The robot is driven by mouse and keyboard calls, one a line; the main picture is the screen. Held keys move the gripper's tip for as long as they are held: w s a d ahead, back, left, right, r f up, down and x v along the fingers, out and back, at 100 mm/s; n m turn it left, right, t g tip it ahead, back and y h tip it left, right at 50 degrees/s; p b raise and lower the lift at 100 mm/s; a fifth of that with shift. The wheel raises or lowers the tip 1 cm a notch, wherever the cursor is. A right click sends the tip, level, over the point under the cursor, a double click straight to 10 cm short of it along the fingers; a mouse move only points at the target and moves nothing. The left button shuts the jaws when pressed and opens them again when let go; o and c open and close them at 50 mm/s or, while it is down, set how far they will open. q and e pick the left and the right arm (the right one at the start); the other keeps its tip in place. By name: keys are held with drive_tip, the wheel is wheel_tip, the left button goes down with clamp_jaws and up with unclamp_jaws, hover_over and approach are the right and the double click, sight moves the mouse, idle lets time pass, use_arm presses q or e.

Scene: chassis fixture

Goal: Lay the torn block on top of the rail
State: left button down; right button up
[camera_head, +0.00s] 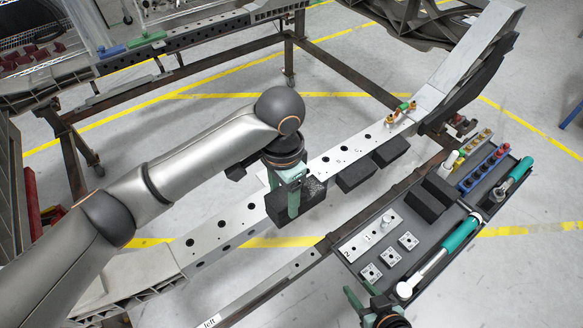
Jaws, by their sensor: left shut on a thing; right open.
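The rail (228,230) is a long grey metal beam with dark holes, running diagonally across the middle. My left gripper (294,198) is shut on a black block (310,205), with a finger down its near face. The block has a rough, speckled patch at its upper right, and I take it for the torn block. It overlaps the rail's near edge in view; I cannot tell whether it touches. Two more black blocks (356,176) (391,151) sit along the rail's near side. My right gripper (373,299) is open at the bottom edge, partly cut off.
A dark tray (345,262) at the right holds black blocks (427,203), small metal plates (408,241), coloured fittings (484,168) and teal-handled tools (460,236). A small orange and green clamp (402,110) sits on the rail's far part. Another frame (190,70) stands behind.

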use_arm(q)
drive_tip(key=shift+a, duration=0.2)
drive_tip(key=shift+w+a+f, duration=1.05)
drive_tip(key=shift+a+f, duration=0.95)
drive_tip(key=shift+f, duration=0.15)
drive_tip(key=shift+w+a+f, duration=1.05)
drive_tip(key=shift+a+f, duration=0.9)
drive_tip(key=shift+f, duration=0.25)
drive_tip(key=shift+w+a+f, duration=1.05)
drive_tip(key=shift+a+f, duration=0.95)
drive_tip(key=shift+f, duration=0.15)
drive_tip(key=shift+c, duration=0.7)
unclamp_jaws()
